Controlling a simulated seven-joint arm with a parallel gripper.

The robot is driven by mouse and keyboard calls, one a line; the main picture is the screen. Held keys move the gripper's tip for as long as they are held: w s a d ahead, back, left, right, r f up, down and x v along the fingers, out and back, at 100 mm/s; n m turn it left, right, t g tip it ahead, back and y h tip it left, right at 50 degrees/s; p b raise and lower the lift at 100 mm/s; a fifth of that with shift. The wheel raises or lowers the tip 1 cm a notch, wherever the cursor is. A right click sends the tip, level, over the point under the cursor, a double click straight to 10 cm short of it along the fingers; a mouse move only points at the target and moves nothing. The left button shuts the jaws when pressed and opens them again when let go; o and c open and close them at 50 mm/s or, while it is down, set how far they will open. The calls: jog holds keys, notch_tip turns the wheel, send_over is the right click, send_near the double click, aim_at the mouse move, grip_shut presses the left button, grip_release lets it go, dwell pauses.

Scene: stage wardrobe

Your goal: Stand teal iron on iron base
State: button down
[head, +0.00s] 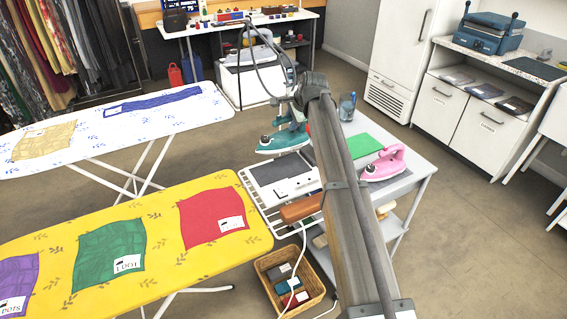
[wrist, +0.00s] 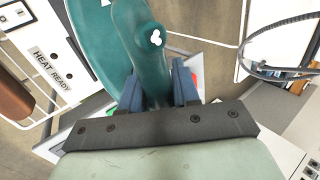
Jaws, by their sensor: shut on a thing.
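The teal iron (head: 284,139) hangs in my gripper (head: 293,112) above the cart, with its soleplate facing down and roughly level. In the wrist view my gripper (wrist: 158,90) has its two fingers on either side of the teal handle (wrist: 135,42). The iron base (head: 297,187) appears to be the white unit with a dark plate on the cart below the iron. Its front panel, marked HEAT READY, shows at the left of the wrist view (wrist: 52,70). The iron looks apart from the base. My arm hides part of the base's right side.
A pink iron (head: 386,163) stands at the cart's right, near a green sheet (head: 350,151). A brown-handled thing (head: 301,208) lies at the front of the cart. The yellow ironing board (head: 160,238) is left; a wicker basket (head: 268,290) is on the floor.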

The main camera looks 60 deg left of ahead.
aim_at(291, 143)
jog(key=shift+f, duration=4.85)
jog(key=shift+f, duration=0.1)
jog(key=c, duration=0.8)
grip_release()
jog(key=shift+s, duration=0.1)
jog(key=v, duration=1.2)
